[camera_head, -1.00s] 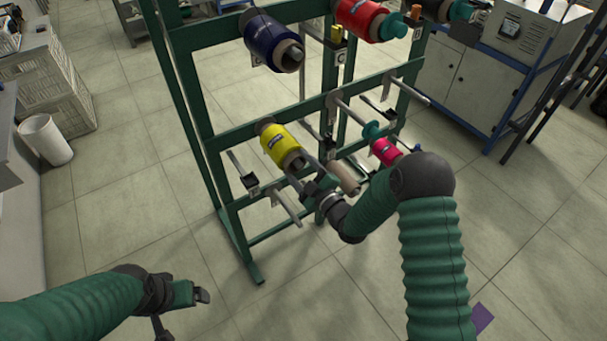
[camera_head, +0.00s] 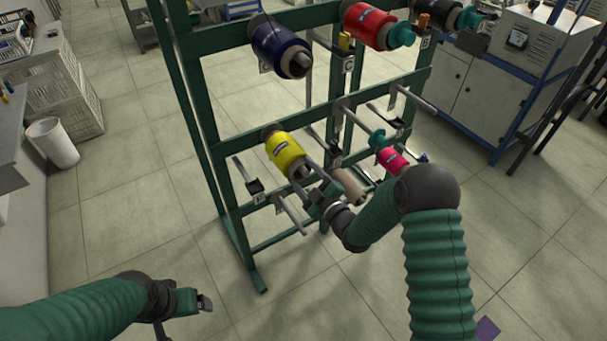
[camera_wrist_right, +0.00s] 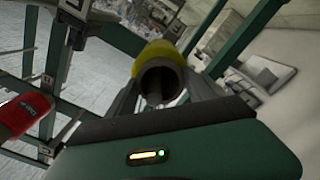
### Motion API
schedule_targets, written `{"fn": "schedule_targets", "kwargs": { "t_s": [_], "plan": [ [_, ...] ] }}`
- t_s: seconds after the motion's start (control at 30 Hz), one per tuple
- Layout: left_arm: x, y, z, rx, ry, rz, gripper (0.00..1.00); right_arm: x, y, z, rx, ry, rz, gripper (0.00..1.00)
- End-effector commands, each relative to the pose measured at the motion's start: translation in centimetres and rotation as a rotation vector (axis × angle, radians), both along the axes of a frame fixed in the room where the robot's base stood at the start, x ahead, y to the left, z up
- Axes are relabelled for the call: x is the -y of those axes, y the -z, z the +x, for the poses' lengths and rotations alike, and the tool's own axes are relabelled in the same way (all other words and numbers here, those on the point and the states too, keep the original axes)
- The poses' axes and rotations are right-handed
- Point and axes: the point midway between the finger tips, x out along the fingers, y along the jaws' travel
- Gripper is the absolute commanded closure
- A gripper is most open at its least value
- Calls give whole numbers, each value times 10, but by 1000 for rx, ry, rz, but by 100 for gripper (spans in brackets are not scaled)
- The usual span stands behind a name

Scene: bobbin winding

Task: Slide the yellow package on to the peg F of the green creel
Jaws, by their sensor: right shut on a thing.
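The yellow package (camera_head: 284,147) is at the middle rail of the green creel (camera_head: 213,153), tilted, with its far end close to the rail. My right gripper (camera_head: 307,190) is at its near end, shut on it. In the right wrist view the yellow package (camera_wrist_right: 157,52) shows its open tube end between my right gripper's (camera_wrist_right: 160,92) fingers. A thin part shows inside the tube; I cannot tell how far a peg runs through it. The F label is too small to read. My left gripper (camera_head: 203,302) is low at the left, away from the creel; its jaws are unclear.
A blue package (camera_head: 281,47), a red package (camera_head: 370,26) and a black package hang on the top rail. A pink package (camera_head: 394,160) and a bare brown tube (camera_head: 349,184) are right of my right gripper. Bare pegs stick out nearby.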

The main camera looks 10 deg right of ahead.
Motion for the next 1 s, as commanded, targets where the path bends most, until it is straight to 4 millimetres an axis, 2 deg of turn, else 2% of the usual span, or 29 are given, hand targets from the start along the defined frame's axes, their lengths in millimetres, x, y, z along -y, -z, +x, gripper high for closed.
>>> {"fn": "schedule_targets", "kwargs": {
  "t_s": [0.1,0.13,0.3,0.6,0.7,0.87,1.0],
  "plan": [
    [0,0,0,0,0,0,14,0,-1,0,1,0,0,88],
    [0,0,0,0,0,0,14,0,-1,0,1,0,0,38],
    [0,0,0,0,0,0,14,0,0,0,1,1,0,15],
    [0,0,0,0,0,0,14,0,1,0,-3,0,-1,14],
    [0,0,0,0,0,0,14,3,1,-6,-3,1,-1,14],
    [0,0,0,0,0,0,14,15,2,-38,-5,2,-1,14],
    [0,1,0,0,0,0,14,30,2,-77,-5,4,-1,14]
  ]
}}
